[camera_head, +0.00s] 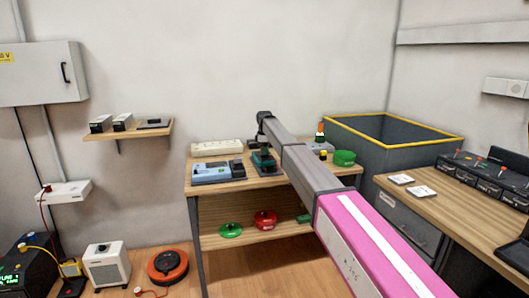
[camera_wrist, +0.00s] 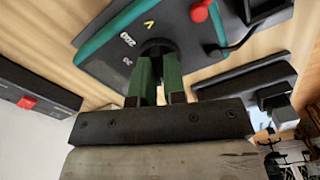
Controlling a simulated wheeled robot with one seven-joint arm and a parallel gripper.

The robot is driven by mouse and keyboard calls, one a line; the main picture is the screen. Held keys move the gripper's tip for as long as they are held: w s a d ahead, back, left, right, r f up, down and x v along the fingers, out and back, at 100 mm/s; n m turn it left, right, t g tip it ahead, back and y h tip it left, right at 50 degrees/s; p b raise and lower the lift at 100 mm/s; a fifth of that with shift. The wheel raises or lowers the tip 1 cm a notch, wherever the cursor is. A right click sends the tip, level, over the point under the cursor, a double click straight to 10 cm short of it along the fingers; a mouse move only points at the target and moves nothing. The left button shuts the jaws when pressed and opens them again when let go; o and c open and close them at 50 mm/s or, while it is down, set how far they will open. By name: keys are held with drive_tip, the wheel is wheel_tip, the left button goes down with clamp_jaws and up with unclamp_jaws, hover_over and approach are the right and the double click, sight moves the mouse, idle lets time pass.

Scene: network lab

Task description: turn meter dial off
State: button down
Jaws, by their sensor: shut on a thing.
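The meter (camera_wrist: 110,45) has a dark face and a teal rim. In the wrist view it lies flat on a wooden table top, with "V" and "200" marked beside its dark round dial (camera_wrist: 157,47). My gripper (camera_wrist: 160,66) points down at the meter, and its two green fingers are shut on the dial. The fingers hide much of the dial, so I cannot read its setting. A red plug (camera_wrist: 200,11) sits in the meter. In the head view the meter (camera_head: 264,162) is small and partly hidden by my arm.
The wooden table (camera_head: 280,183) also holds a blue-grey device (camera_head: 212,172), a white power strip (camera_head: 216,146) and a green reel (camera_head: 344,158). Green and red reels (camera_head: 265,219) lie on its lower shelf. A dark yellow-rimmed bin (camera_head: 380,155) stands behind right. A workbench (camera_head: 455,212) is at right.

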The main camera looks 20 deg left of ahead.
drive_tip(key=c, duration=1.2)
unclamp_jaws()
wheel_tip(320, 180, up, 11)
drive_tip(key=shift+f, duration=0.1)
